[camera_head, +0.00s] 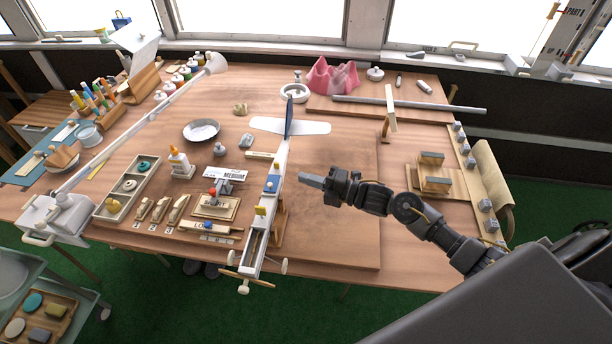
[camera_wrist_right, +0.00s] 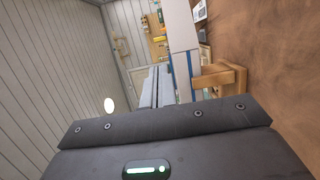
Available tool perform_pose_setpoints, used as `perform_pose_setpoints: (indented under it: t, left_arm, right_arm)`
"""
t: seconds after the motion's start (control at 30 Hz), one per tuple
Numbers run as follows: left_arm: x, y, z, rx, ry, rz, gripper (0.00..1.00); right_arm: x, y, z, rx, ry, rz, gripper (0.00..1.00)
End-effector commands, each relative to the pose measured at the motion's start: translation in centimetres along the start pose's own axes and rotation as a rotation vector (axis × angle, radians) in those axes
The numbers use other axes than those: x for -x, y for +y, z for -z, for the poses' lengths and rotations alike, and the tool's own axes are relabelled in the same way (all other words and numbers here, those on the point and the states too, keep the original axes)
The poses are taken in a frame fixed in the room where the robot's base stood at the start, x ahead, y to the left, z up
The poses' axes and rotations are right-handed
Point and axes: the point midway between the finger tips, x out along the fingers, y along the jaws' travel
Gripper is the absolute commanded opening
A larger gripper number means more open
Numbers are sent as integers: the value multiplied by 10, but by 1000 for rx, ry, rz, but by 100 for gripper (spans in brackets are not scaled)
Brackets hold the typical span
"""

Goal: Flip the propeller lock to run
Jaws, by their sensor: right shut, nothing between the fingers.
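A white model plane (camera_head: 280,160) lies lengthwise on the workbench, with its dark blue tail fin (camera_head: 289,118) at the far end. Its wooden propeller (camera_head: 247,281) is at the near end, just past the bench edge. A blue part (camera_head: 271,185) and a yellow block (camera_head: 261,211) sit on the fuselage; I cannot tell which part is the propeller lock. My right gripper (camera_head: 303,179) is shut and empty, just right of the fuselage and apart from it. The plane's wooden stand (camera_wrist_right: 225,78) shows in the right wrist view. My left gripper is out of view.
A lamp with a long white arm (camera_head: 135,125) crosses the left side. A sectioned tray (camera_head: 107,213), a glue bottle (camera_head: 180,163) and a small wooden stand with a red knob (camera_head: 214,205) stand left of the plane. The bench right of the plane is mostly clear.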

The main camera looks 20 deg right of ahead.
Motion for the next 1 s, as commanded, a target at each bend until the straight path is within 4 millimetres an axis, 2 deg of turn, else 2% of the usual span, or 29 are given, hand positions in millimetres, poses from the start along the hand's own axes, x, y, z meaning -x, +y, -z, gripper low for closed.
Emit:
perform_pose_setpoints:
  t: [0.03,0.17,0.3,0.43,0.63,1.0]
  left_arm:
    - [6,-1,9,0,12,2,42]
    - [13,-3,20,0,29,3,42]
    - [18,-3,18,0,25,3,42]
    - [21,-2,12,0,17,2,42]
    - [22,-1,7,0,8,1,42]
    - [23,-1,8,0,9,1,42]
  right_arm:
    - [-11,4,0,-3,-1,-3,0]
    - [-34,4,0,-3,-2,-2,0]
    - [-55,3,0,-2,-1,-2,0]
    - [-68,2,0,-1,-1,-1,0]
    - [-75,0,0,-1,0,1,0]
    - [-74,1,-1,-5,-3,2,0]
